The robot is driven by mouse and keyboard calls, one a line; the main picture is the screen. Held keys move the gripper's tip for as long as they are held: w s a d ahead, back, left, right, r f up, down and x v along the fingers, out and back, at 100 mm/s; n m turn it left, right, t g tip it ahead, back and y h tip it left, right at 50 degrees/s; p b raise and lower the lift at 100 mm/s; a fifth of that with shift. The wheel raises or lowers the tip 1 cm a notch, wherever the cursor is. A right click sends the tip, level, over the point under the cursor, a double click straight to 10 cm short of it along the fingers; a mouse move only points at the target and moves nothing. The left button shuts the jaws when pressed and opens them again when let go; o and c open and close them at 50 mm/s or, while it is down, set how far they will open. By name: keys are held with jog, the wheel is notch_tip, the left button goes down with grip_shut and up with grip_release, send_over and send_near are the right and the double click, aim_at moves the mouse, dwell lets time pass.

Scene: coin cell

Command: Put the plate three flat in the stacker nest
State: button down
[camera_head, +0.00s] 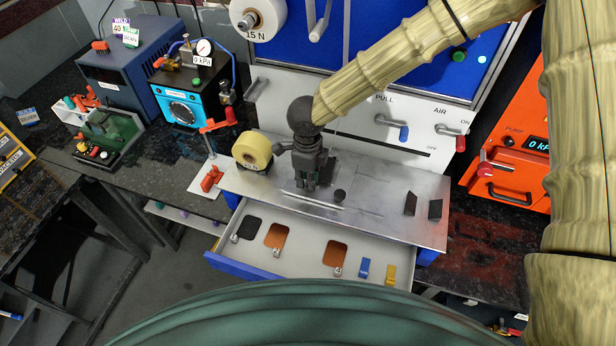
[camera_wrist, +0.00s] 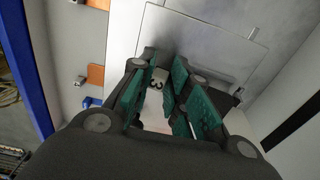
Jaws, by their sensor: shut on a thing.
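My gripper (camera_head: 307,182) points down over the metal work shelf in the head view. In the wrist view its teal finger pads (camera_wrist: 160,95) are closed around a white tab marked 3 (camera_wrist: 156,82), which belongs to plate three. The rest of plate three is mostly hidden by the fingers. Below the gripper is a square metal piece (camera_wrist: 205,32) with a thin outline on the shelf, perhaps the stacker nest. I cannot tell whether plate three touches it or how flat it is.
An open drawer (camera_head: 310,258) in front of the shelf has dark and orange patches with small clips. The blue-white press panel is behind.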

jog(key=shift+d+f, duration=0.1)
jog(key=shift+f, duration=0.4)
dwell(0.5)
jog(key=c, duration=1.2)
grip_release()
jog(key=shift+w, duration=0.1)
jog(key=shift+c, duration=0.2)
notch_tip(320, 180, up, 12)
